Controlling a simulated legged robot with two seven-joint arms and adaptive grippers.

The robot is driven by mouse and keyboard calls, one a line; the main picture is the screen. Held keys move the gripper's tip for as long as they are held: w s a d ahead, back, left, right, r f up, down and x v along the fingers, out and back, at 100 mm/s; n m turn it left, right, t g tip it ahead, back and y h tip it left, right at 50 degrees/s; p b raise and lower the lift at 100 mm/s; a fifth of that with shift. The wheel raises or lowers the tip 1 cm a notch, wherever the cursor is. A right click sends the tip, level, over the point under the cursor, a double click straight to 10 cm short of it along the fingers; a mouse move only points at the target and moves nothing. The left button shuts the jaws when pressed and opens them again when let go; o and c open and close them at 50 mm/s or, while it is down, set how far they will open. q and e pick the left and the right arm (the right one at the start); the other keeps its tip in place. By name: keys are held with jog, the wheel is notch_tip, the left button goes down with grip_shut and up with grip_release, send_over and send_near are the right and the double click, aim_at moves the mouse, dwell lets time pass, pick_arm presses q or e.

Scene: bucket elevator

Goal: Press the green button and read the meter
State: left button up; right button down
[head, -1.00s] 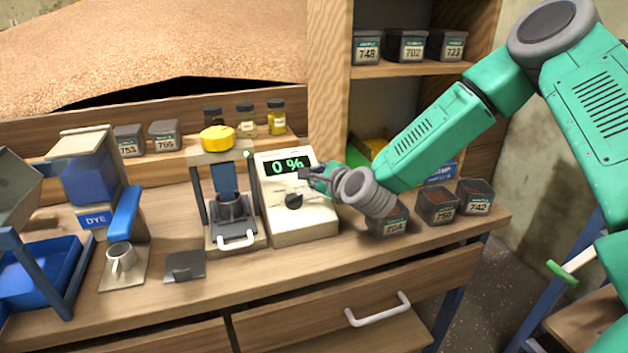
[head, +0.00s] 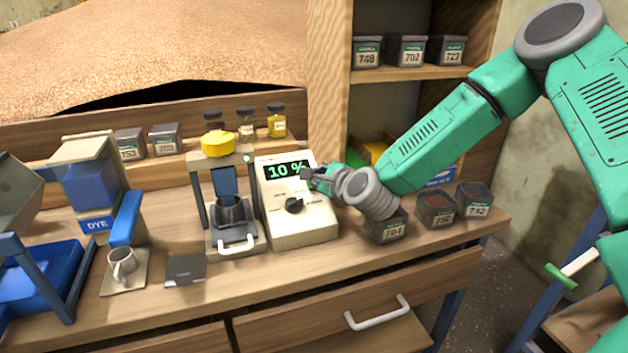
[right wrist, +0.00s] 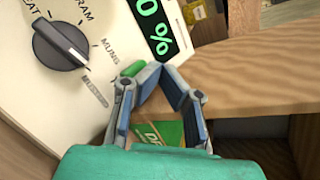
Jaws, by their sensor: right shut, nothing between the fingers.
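The cream meter (head: 300,222) stands on the bench with a dark knob (head: 293,205) on its sloped face. Its display (head: 286,170) reads 10 % in green digits; the right wrist view shows part of the display (right wrist: 158,32) with "0 %". The green button (right wrist: 133,68) shows in the right wrist view at the meter's edge, right at my fingertips. My right gripper (head: 307,173) is shut and empty, its tips against or very near the button; contact is hard to tell. It also shows in the right wrist view (right wrist: 152,75). My left gripper is not in view.
A press with a yellow knob (head: 217,144) stands left of the meter. Farther left are a blue dye dispenser (head: 95,190) and a white cup (head: 122,262). Sample boxes (head: 436,210) stand right of the meter, one close under my wrist.

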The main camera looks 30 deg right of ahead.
dwell(0.3)
jog(key=r+p, duration=0.1)
jog(key=s+r+p, duration=0.1)
jog(key=r, duration=0.1)
jog(key=s+r+p, duration=0.1)
jog(key=shift+s+a+r, duration=0.15)
jog(key=shift+a+r, duration=0.15)
dwell(0.3)
dwell(0.5)
